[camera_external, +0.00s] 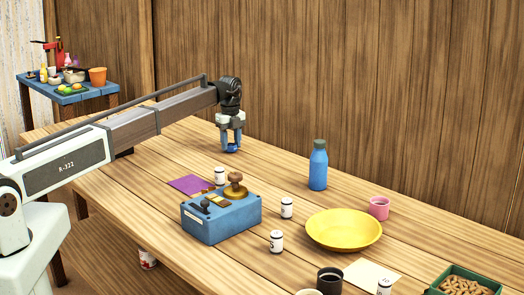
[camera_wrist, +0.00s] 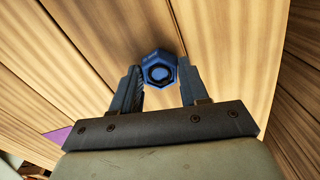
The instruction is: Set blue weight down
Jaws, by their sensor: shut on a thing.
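My gripper (camera_wrist: 160,90) is shut on the blue weight (camera_wrist: 156,60), a six-sided piece with a dark ring on top that shows between the fingertips in the wrist view. In the external view my gripper (camera_external: 231,146) points down over the far left part of the wooden table (camera_external: 150,165), with a bit of blue between its fingers. The weight is at or just above the table top; I cannot tell whether it touches.
A purple sheet (camera_external: 191,184) and a white canister (camera_external: 219,175) lie nearer the camera. The boards around my gripper are clear.

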